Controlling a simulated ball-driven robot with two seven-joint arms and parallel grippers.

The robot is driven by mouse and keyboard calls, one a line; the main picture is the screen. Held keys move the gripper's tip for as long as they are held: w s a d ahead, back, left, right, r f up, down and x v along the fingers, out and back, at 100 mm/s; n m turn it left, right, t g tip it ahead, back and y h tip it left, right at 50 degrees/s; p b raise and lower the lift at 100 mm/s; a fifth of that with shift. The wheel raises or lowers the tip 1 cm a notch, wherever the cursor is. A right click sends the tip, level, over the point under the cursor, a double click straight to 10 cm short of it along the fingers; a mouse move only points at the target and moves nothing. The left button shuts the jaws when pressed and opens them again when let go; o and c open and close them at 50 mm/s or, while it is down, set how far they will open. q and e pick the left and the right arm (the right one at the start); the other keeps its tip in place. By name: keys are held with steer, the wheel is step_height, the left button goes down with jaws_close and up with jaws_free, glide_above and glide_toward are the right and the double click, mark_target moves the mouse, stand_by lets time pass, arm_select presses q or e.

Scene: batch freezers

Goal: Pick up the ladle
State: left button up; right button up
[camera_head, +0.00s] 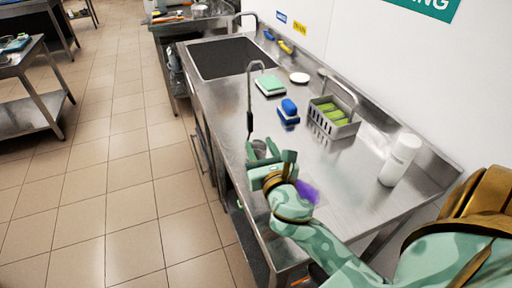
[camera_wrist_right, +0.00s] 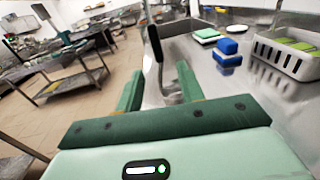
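The ladle (camera_head: 250,105) is a thin metal piece with a hooked end and a dark handle part, near the counter's front edge just right of the sink. A grey rounded part, likely its bowl (camera_head: 259,149), shows beside my right gripper's fingers. My right gripper (camera_head: 264,153) is open at the counter's front edge. In the right wrist view the ladle (camera_wrist_right: 156,50) runs between the two spread green fingers (camera_wrist_right: 160,88), apart from them. I cannot tell whether it lies flat or is tilted. My left gripper is not in view.
The metal counter (camera_head: 345,172) holds a green-and-white sponge (camera_head: 270,85), a blue sponge (camera_head: 289,107), a grey basket (camera_head: 347,129) and a white bottle (camera_head: 400,160). A purple item (camera_head: 308,192) is partly hidden by my right arm. The sink (camera_head: 225,58) lies beyond.

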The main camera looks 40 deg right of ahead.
mark_target(251, 129)
steer(key=x, duration=0.3)
steer(key=b+x, duration=0.1)
steer(key=x, duration=0.4)
steer(key=shift+w+r, duration=0.1)
steer(key=shift+w, duration=0.3)
jaws_close()
